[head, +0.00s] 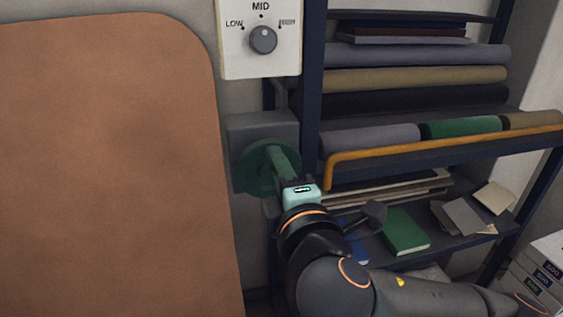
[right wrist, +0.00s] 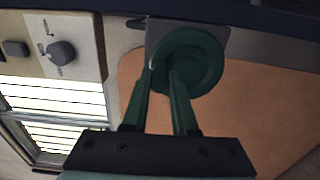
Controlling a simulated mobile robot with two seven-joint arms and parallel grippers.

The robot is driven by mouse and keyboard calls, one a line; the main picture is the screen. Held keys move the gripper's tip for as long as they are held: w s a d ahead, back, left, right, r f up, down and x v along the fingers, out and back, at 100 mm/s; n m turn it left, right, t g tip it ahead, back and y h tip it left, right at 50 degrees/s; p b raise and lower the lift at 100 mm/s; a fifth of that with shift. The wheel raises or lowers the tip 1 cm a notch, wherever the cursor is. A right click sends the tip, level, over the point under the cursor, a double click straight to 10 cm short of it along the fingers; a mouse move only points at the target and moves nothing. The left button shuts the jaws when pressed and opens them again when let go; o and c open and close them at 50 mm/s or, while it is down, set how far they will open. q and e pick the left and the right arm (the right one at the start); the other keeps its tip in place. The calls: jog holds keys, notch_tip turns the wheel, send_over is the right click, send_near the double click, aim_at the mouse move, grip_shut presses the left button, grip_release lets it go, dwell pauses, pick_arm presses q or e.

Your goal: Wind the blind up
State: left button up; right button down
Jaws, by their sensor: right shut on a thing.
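A round green crank wheel (head: 258,171) is mounted on a grey wall plate (head: 245,128), below the dial box. It also shows at the top of the right wrist view (right wrist: 205,55). My right gripper (head: 279,158) reaches up to it from below right. In the right wrist view its two fingers (right wrist: 172,68) close in on the green crank, and they are shut on it. The fingers hide part of the grip. A window with bright horizontal slats, seemingly the blind (right wrist: 58,112), shows at the left of the right wrist view. My left gripper is not in view.
A control box with a LOW-MID-HIGH dial (head: 263,40) hangs above the crank. A large orange-brown panel (head: 110,160) is on the left. A dark rack (head: 313,90) with fabric rolls (head: 418,55) stands close on the right; an orange rail (head: 450,145) juts from it.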

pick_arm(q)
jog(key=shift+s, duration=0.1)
pick_arm(e)
jog(key=shift+r, duration=0.1)
jog(key=c, duration=0.7)
grip_release()
jog(key=shift+c, duration=0.2)
jog(key=shift+o, duration=0.2)
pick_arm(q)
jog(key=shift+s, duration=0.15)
